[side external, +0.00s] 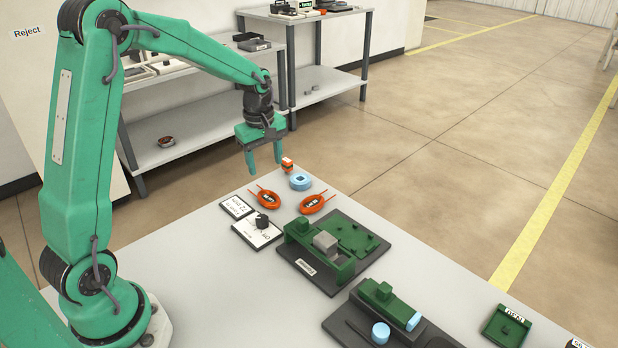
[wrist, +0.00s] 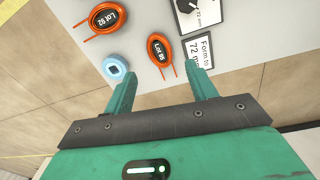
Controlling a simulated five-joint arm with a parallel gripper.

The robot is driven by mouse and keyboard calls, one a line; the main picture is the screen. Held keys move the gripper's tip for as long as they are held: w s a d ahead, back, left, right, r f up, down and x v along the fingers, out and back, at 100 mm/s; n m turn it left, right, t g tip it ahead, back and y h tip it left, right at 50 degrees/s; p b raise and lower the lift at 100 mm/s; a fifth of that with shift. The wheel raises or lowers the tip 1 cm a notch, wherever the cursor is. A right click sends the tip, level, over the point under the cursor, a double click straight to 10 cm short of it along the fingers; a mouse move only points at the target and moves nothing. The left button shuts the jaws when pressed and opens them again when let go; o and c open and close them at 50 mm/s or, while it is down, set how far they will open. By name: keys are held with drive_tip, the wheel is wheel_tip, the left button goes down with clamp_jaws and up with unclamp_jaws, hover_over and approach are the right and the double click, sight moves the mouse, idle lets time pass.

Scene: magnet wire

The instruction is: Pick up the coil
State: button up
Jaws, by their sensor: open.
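Two orange wire coils with dark labelled centres lie on the grey table. One coil (side external: 265,198) is nearer the white cards; in the wrist view this coil (wrist: 160,50) shows just beyond and between my fingertips, its two wire ends pointing toward me. The other coil (side external: 317,203), whose label seems to read "Lot 92" (wrist: 108,19), lies to its right in the side view. My gripper (side external: 264,167) is open and empty, pointing down above the table's far end, apart from both coils. Its two fingers (wrist: 162,72) are spread in the wrist view.
A light-blue ring-like piece (side external: 300,182) and a small orange block (side external: 287,164) are near the coils. White cards (side external: 237,207) lie left, one with a dark knob on it. A green fixture (side external: 350,230) stands in front. Shelves (side external: 330,80) stand behind the table.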

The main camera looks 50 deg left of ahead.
sight(269, 197)
drive_tip(key=f, duration=0.1)
drive_tip(key=w+a+f+n, duration=0.1)
drive_tip(key=f, duration=0.1)
drive_tip(key=a+f+n, duration=0.1)
drive_tip(key=shift+w+a+f+g, duration=0.15)
drive_tip(key=shift+w+g, duration=0.15)
drive_tip(key=shift+w, duration=0.05)
drive_tip(key=shift+f, duration=0.1)
drive_tip(key=shift+f, duration=1.2)
drive_tip(key=shift+f, duration=0.1)
drive_tip(key=shift+s+f, duration=0.1)
drive_tip(key=shift+f, duration=2.4)
drive_tip(key=shift+c, duration=0.5)
drive_tip(key=c, duration=0.7)
